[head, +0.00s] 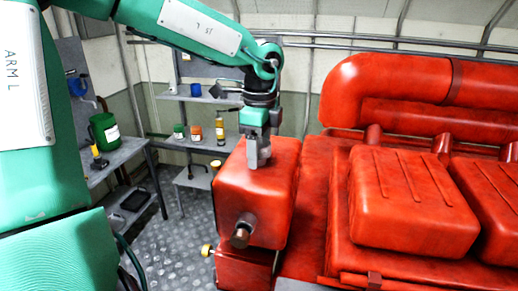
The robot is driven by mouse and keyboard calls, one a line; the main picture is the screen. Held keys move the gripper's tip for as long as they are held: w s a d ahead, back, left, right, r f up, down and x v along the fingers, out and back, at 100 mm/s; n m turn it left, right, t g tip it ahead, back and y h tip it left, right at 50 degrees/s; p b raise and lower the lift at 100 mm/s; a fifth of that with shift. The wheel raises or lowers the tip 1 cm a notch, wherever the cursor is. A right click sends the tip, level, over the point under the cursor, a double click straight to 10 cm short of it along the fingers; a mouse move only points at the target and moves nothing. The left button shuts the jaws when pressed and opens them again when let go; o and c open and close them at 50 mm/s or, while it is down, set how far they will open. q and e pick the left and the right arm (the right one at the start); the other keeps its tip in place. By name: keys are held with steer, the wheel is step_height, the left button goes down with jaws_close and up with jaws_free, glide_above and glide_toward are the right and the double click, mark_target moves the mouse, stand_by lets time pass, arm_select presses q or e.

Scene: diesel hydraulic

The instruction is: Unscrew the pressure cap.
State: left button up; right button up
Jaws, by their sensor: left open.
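My left gripper (258,158) points straight down over the top of a red box-shaped tank (252,200) on the near end of the engine. Its grey fingers are open, and their tips are at or just above the tank's top. No pressure cap shows clearly; anything between the fingertips is hidden by them, and I cannot tell if they touch it. A dark stub with a brownish end (241,235) sticks out of the tank's front face. My right gripper is not in view.
The large red engine (415,210) with pipes fills the right side. Shelves (205,143) with bottles stand behind the tank. A bench (118,155) with a green canister (104,131) is at left. A yellow knob (207,250) sits low beside the tank. Metal floor shows between.

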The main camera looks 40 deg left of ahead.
arm_select(q)
steer(key=m, duration=2.4)
steer(key=c, duration=0.8)
steer(key=n, duration=0.7)
steer(key=shift+n, duration=0.4)
steer(key=n, duration=0.8)
steer(key=shift+r, duration=0.1)
steer(key=shift+r+p, duration=0.5)
steer(key=shift+r, duration=0.65)
